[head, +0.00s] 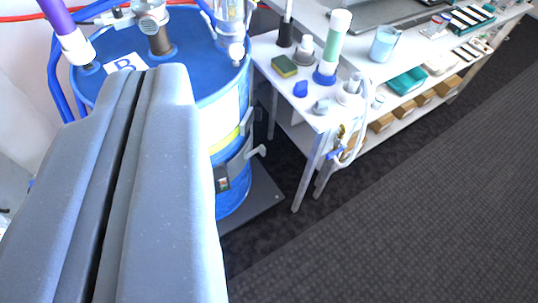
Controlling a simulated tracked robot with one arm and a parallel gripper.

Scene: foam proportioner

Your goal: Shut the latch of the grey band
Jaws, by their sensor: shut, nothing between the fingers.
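The blue drum (235,200) stands upright at the left, with a "B" label on its lid. A grey band (236,165) runs around its side, below a yellow stripe. At the band's right end a grey latch lever (257,152) juts out from the drum. A dark fitting (222,184) sits on the band at its visible left end. My gripper (158,72) fills the lower left of the view, shut and empty, its tips over the drum lid. It hides the left part of the drum and of the band.
Pipes and a pump fitting (158,38) rise from the drum lid. A white table (268,48) to the right carries bottles, a sponge and small parts, with a hose hanging at its front. Dark carpet (400,220) lies free at the lower right.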

